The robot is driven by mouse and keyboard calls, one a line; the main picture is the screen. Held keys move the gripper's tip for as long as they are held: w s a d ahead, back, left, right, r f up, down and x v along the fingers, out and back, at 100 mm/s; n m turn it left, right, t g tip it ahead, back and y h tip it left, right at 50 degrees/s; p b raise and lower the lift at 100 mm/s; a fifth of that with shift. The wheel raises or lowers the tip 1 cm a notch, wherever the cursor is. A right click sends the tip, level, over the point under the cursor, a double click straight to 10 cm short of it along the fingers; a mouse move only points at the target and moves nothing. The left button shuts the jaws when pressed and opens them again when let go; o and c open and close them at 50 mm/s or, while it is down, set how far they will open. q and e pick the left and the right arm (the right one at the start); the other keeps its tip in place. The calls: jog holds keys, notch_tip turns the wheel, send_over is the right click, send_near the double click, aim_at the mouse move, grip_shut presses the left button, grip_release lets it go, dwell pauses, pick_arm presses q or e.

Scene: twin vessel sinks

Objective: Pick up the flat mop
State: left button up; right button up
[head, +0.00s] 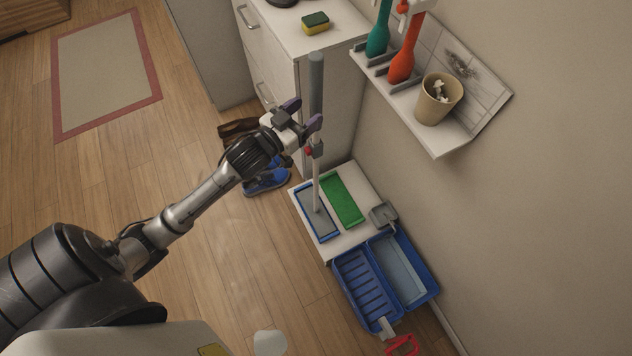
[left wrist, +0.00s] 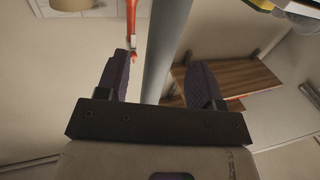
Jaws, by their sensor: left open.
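The flat mop stands upright, with a thick grey upper handle (head: 316,75), a thinner pale pole and a flat blue-edged head (head: 317,212) on a low white stand. In the left wrist view, the handle (left wrist: 166,45) runs between the two dark fingers (left wrist: 152,85), with gaps on both sides. How deep it sits between them is hard to tell. My right gripper is not in view.
A green pad (head: 342,198) lies beside the mop head on the white stand (head: 350,243). A blue two-part bucket (head: 368,288) stands in front. A drawer cabinet (head: 276,50) rises behind, with a sponge (head: 315,22) on top. A wall shelf (head: 437,142) holds brushes and a cup (head: 438,98).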

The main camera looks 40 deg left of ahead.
aim_at(321, 100)
pick_arm(q)
jog(key=w, duration=0.5)
jog(key=shift+w+d+b, duration=0.1)
jog(key=shift+w+b, duration=0.25)
jog(key=shift+b, duration=0.05)
grip_shut()
jog(key=shift+r, duration=0.1)
dwell(0.3)
